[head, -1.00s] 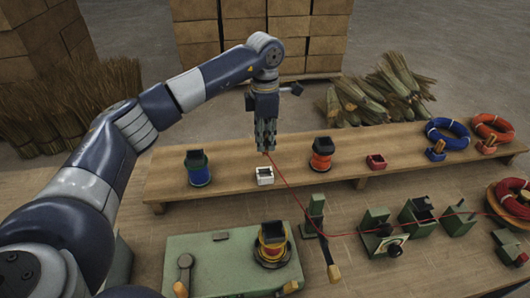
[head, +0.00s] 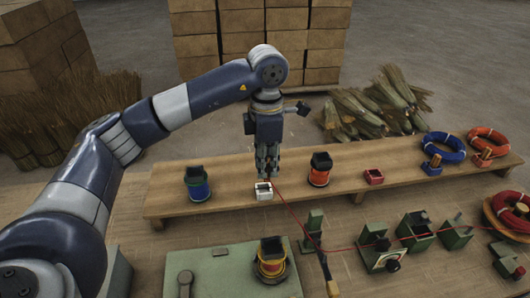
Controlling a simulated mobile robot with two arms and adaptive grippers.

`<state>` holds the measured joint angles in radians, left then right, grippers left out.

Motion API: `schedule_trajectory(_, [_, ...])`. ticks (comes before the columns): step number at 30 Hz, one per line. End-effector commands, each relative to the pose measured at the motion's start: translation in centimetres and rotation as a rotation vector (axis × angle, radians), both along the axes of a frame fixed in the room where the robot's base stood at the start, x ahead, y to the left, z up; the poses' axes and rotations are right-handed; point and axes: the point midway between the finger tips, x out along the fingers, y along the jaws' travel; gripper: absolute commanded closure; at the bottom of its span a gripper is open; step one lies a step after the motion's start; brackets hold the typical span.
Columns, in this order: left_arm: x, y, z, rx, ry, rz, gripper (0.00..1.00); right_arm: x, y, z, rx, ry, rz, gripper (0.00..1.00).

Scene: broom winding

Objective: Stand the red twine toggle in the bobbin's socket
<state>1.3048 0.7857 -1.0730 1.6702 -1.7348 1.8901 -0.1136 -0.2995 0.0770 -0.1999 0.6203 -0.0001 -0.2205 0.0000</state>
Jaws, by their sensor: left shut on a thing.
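My left gripper (head: 267,176) points down, shut, just above and behind the small white square holder (head: 263,191) on the wooden bench. Red twine (head: 297,222) runs from its fingertips; the toggle at the twine's end is hidden between the fingers. A bobbin with yellow winding and a dark square top (head: 271,258) stands on the green machine plate at the front. On the bench, a blue-and-green bobbin (head: 197,186) stands left of the gripper and an orange bobbin (head: 319,171) right of it. I cannot tell which bobbin is meant. My right gripper is not in view.
The twine passes green guide blocks (head: 415,231) toward a round tray (head: 508,212) at the right edge. A small red holder (head: 373,177), a blue coil (head: 443,148) and a red coil (head: 488,141) are on the bench (head: 225,208). A lever (head: 185,280) stands front left.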

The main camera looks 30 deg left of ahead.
Motion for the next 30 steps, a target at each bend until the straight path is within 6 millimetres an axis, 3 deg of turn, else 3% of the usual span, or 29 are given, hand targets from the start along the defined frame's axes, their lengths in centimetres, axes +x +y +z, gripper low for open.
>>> schedule_trajectory(24, [-10.3,-6.8,0.0,-0.001,-0.001,-0.004,0.95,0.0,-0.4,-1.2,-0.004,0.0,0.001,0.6])
schedule_trajectory(30, [-11.5,-7.5,0.0,0.001,-0.001,0.0,0.95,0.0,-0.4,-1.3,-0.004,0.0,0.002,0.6])
